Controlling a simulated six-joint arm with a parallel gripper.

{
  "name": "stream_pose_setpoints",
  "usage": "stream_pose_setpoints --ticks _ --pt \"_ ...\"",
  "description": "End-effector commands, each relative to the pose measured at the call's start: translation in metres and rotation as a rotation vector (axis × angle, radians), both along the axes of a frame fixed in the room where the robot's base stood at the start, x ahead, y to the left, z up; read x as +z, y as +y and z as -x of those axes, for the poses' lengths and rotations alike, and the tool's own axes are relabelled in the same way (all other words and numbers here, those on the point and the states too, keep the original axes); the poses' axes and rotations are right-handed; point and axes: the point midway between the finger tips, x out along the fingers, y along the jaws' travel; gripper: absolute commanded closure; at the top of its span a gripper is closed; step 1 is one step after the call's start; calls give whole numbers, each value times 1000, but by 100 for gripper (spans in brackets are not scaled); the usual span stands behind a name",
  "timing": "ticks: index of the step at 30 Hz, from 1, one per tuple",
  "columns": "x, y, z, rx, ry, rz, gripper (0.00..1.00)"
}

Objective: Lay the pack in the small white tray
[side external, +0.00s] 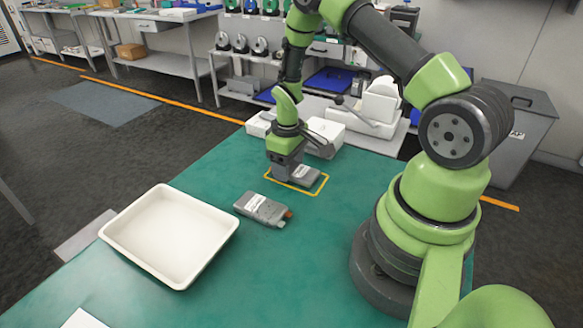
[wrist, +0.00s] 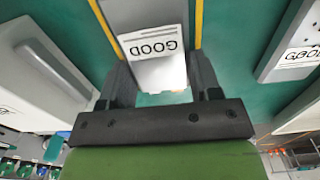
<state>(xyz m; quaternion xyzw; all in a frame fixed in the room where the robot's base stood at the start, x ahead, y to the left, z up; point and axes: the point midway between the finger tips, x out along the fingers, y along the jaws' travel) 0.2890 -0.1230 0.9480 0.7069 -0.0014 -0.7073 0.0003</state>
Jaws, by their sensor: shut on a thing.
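A grey pack (side external: 303,176) with a white label lies inside a yellow outline on the green table. In the wrist view the pack (wrist: 148,20) sits between my fingers, with its label reading GOOD upside down. My gripper (side external: 283,172), also in the wrist view (wrist: 161,76), points down and is shut on this pack's near end. Whether the pack is lifted off the table is hard to tell. The white tray (side external: 150,262) stands empty at the table's left, apart from my gripper.
A second grey labelled pack (side external: 262,209) with an orange end lies between the tray and my gripper; it also shows in the wrist view (wrist: 285,45). White boxes (side external: 326,133) stand just behind my gripper. Table between tray and second pack is clear.

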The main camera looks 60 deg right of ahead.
Motion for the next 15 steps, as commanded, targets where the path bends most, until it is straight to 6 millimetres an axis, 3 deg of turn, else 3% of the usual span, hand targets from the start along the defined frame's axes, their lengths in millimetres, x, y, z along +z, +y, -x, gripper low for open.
stream_pose_setpoints --ticks 5,15 --pt "17 0 -1 1 -4 1 72" --pt "80 0 -1 0 -5 0 72"
